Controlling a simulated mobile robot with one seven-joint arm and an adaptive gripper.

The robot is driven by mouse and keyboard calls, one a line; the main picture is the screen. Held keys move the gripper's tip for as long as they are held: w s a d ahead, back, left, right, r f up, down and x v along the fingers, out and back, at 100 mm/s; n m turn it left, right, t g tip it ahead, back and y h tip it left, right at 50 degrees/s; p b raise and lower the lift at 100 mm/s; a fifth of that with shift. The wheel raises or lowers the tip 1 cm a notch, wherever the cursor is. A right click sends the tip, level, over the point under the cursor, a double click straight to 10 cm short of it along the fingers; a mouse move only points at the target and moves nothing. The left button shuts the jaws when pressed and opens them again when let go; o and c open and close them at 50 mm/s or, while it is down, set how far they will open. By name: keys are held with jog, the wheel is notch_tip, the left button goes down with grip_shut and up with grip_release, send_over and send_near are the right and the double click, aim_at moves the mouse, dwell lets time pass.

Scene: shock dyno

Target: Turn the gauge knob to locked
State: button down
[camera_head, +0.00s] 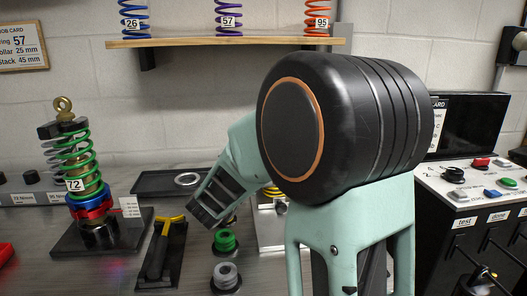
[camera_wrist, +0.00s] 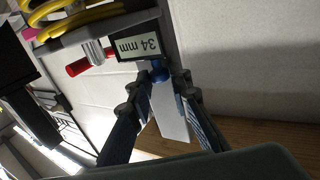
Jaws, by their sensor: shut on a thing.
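A blue knob (camera_wrist: 159,72) sits just beside the display. My gripper (camera_wrist: 160,84) has its two fingertips closed around the blue knob, one on each side. A pale flat piece (camera_wrist: 169,112) lies between the fingers; I cannot tell what it belongs to. The knob's marking is not readable.
A red-handled part (camera_wrist: 88,60) and yellow coils (camera_wrist: 70,16) are close to the gauge. In the head view, a green-spring shock (camera_head: 80,165) stands left, a yellow-headed tool (camera_head: 165,245) lies on the bench, and a button panel (camera_head: 480,185) stands right.

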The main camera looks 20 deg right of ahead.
dwell(0.5)
jog(key=c, duration=1.8)
grip_release()
jog(key=v, duration=1.2)
jog(key=shift+w, duration=0.1)
jog(key=shift+c, duration=0.5)
